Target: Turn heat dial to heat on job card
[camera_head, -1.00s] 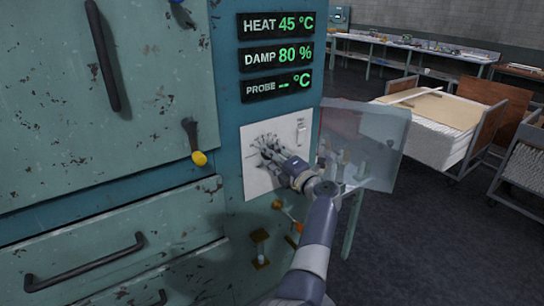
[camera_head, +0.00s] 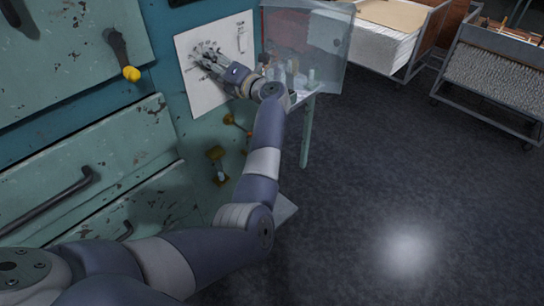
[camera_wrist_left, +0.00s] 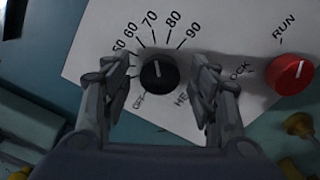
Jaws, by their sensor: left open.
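The black heat dial (camera_wrist_left: 160,75) sits on a white panel (camera_wrist_left: 90,50) marked with numbers from about 50 to 90 and OFF. Its white pointer points nearly straight up, roughly toward 70; the exact mark is hard to tell. My left gripper (camera_wrist_left: 167,82) is open, with one finger on each side of the dial; I cannot tell whether they touch it. In the head view my left gripper (camera_head: 203,55) is at the white panel (camera_head: 208,95) and hides the dial. My right gripper is not in view. No job card can be made out.
A red knob (camera_wrist_left: 291,75) with LOCK and RUN marks is right of the dial. A clear cover (camera_head: 310,40) stands open beside the panel. A yellow-tipped lever (camera_head: 131,73) and drawer handle (camera_head: 45,203) are to the left. Carts stand at the back right; the floor (camera_head: 400,180) is clear.

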